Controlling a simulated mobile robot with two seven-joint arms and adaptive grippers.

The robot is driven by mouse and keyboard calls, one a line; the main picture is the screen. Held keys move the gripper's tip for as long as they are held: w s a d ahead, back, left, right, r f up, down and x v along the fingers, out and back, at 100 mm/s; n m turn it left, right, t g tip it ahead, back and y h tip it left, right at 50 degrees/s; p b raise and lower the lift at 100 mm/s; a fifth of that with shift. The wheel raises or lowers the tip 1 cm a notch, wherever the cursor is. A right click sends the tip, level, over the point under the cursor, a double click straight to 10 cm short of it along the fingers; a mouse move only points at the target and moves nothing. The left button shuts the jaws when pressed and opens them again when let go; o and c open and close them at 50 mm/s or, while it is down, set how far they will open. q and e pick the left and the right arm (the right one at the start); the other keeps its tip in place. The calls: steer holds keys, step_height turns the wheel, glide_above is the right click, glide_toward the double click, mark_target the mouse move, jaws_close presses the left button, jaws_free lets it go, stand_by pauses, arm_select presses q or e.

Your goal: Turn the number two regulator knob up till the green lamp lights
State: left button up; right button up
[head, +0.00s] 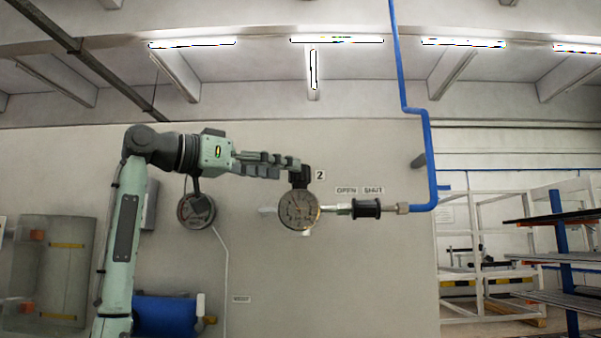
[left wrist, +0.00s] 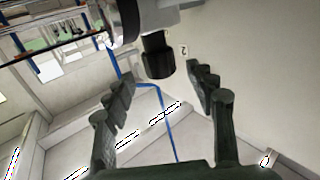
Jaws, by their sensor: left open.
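The black number two regulator knob (head: 299,179) stands on top of a round gauge (head: 298,210) on the wall, beside a "2" label (head: 320,175). My left gripper (head: 290,164) reaches in from the left, with its fingertips close to the knob. In the left wrist view the ribbed knob (left wrist: 157,56) sits between and just beyond the open fingertips (left wrist: 160,74), with a gap on both sides. I cannot make out a lit green lamp. The gauge needle is too small to read. My right gripper is not in view.
A valve with a black handle (head: 367,208) under "OPEN" and "SHUT" labels joins the regulator to a blue pipe (head: 432,165) at right. A second gauge (head: 196,212) hangs behind my left arm. White racks (head: 480,228) stand further right.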

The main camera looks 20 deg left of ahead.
arm_select(q)
steer(key=shift+v, duration=1.65)
